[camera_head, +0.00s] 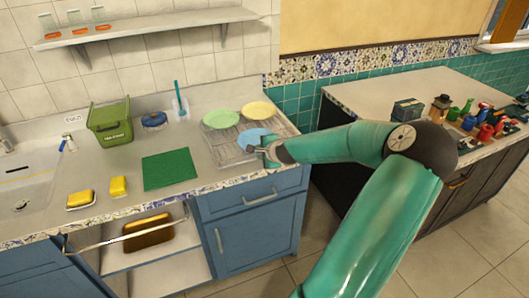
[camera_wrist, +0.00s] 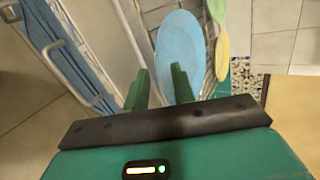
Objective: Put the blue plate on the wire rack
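The blue plate (camera_head: 257,137) is at the front right of the wire rack (camera_head: 226,156), on or just above it; I cannot tell if it rests there. In the wrist view the blue plate (camera_wrist: 180,48) lies just beyond my fingers, its near end partly behind the right finger. My gripper (camera_head: 264,150) is at the plate's front edge. In the wrist view my gripper (camera_wrist: 160,86) has its two green fingers apart, with no clear grip on the plate. The arm hides part of the rack's right side.
A green plate (camera_head: 221,118) and a yellow plate (camera_head: 260,110) are at the back of the rack. A green mat (camera_head: 169,169), a green bin (camera_head: 110,124) and yellow sponges (camera_head: 118,186) are to the left. A shelf (camera_head: 150,27) hangs above.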

